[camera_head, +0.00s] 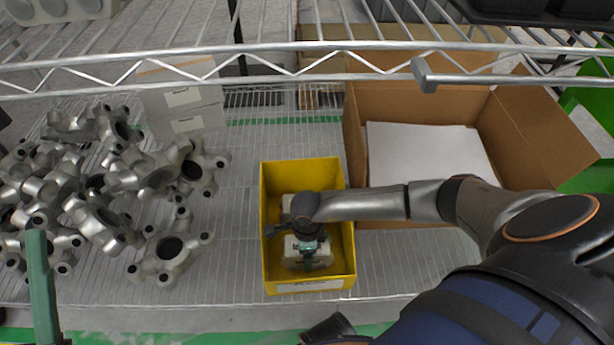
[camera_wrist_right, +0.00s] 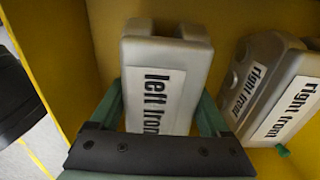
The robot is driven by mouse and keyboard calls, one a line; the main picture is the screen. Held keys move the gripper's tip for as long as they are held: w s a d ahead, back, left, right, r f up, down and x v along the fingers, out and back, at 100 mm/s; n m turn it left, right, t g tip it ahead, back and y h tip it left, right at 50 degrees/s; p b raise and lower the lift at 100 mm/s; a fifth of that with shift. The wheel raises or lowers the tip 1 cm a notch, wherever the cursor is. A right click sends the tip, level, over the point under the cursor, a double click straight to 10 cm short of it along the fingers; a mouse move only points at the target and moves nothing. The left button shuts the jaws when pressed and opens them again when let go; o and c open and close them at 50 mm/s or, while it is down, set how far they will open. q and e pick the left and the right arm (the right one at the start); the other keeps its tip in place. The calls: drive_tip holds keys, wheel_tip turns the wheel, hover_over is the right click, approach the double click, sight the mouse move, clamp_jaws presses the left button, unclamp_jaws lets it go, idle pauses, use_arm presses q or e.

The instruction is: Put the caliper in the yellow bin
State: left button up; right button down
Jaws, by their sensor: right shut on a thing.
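The yellow bin (camera_head: 348,270) stands on the wire shelf, and my right arm reaches into it. My right gripper (camera_head: 306,252) is inside the bin. In the right wrist view its green fingers (camera_wrist_right: 160,108) are shut around a grey caliper labelled "left front" (camera_wrist_right: 163,75). Whether this caliper rests on the bin floor cannot be told. A second grey caliper, labelled "right front" (camera_wrist_right: 285,92), lies beside it in the bin. At the lower left of the head view, one green finger-like part (camera_head: 41,285) of what appears to be my left gripper shows; its jaw state is unclear.
A pile of grey metal castings (camera_head: 100,190) covers the shelf left of the bin. A cardboard box (camera_head: 510,115) with white contents stands behind and right. White boxes (camera_head: 182,98) stand at the back. A metal shelf rail (camera_head: 300,62) crosses above.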

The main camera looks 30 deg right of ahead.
drive_tip(key=shift+w, duration=0.15)
unclamp_jaws()
drive_tip(key=shift+f, duration=0.1)
drive_tip(key=shift+r, duration=0.35)
wheel_tip(320, 180, up, 11)
drive_tip(key=p, duration=0.5)
drive_tip(key=shift+f, duration=0.15)
drive_tip(key=shift+r, duration=0.45)
use_arm(q)
drive_tip(key=r, duration=0.5)
drive_tip(key=shift+s+a+r, duration=0.1)
drive_tip(key=shift+a+r, duration=0.3)
